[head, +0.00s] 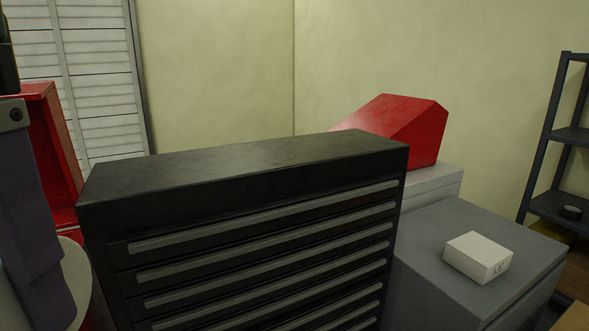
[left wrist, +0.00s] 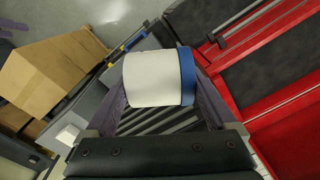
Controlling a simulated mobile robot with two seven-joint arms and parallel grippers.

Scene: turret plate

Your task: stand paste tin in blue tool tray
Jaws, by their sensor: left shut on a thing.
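The paste tin (left wrist: 150,79) is a white cylinder with a blue band at one end, in the left wrist view. My left gripper (left wrist: 160,92) is shut on it, with a purple-grey finger on either side. In the head view one finger of my left gripper (head: 42,285) hangs at the left edge. A pale curved part of the tin (head: 77,282) shows behind it. The tin is held in the air. I cannot make out the blue tool tray in either view. My right gripper is not in view.
A tall black drawer cabinet (head: 240,160) fills the middle. Behind it is a red sloped box (head: 405,128). A grey cabinet (head: 440,235) bears a white box (head: 477,257). Dark shelving (head: 550,140) stands right. Cardboard boxes (left wrist: 50,70) and red furniture (left wrist: 225,75) flank the tin.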

